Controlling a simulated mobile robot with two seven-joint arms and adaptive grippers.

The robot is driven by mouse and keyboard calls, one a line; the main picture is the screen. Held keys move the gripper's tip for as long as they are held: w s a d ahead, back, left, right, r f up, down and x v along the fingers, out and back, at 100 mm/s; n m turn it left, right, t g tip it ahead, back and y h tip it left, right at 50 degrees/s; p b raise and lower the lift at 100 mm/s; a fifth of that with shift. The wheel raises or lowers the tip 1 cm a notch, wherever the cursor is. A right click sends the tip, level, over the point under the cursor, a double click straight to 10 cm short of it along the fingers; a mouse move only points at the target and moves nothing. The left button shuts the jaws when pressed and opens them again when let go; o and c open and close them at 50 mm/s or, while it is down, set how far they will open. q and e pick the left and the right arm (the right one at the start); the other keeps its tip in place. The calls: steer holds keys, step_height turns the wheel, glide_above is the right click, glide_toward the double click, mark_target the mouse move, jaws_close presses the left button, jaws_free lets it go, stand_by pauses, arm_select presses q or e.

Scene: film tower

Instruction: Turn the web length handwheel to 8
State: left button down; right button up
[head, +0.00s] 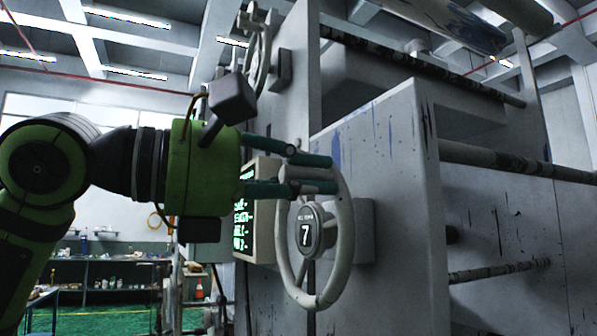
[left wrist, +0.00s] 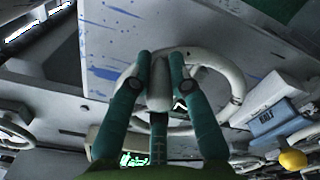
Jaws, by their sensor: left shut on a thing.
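The pale handwheel (head: 346,240) is mounted on the side of the grey machine housing (head: 385,130). Its dark round hub dial (head: 305,233) reads 7, with small lettering above that I cannot fully read. My right gripper is in neither view.
A display with green text (head: 243,222) stands just behind the wheel, partly covered by my gripper. Another handwheel (head: 257,58) sits higher up. In the left wrist view, a blue box labelled HALT (left wrist: 266,117) and a yellow knob (left wrist: 292,159) are at right.

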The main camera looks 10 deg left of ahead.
mark_target(342, 251)
arm_select(q)
steer(key=f+m, duration=0.1)
steer(key=f+m+b, duration=0.1)
steer(key=s+d+f+m, duration=0.1)
steer(key=shift+s+m, duration=0.1)
steer(key=shift+m, duration=0.3)
step_height(342, 251, down, 2)
steer(key=m, duration=0.1)
steer(key=m+b, duration=0.1)
steer(key=shift+s+d+f+m, duration=0.1)
steer(key=shift+s+m, duration=0.05)
steer(key=shift+m, duration=0.25)
step_height(342, 251, down, 2)
steer(key=m+b, duration=0.1)
steer(key=m, duration=0.1)
steer(key=shift+m, duration=0.3)
steer(key=shift+w+a+f+m+b, duration=0.15)
steer(key=shift+w+f+m+b, duration=0.1)
steer(key=shift+f+m, duration=0.6)
steer(key=shift+w+a+f+m+b, duration=0.15)
steer(key=shift+f+m, duration=0.35)
steer(key=shift+m, duration=0.55)
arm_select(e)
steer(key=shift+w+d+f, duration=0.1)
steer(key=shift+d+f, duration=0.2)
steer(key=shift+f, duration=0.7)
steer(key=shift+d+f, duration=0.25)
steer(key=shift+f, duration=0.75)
arm_select(q)
steer(key=shift+w, duration=0.1)
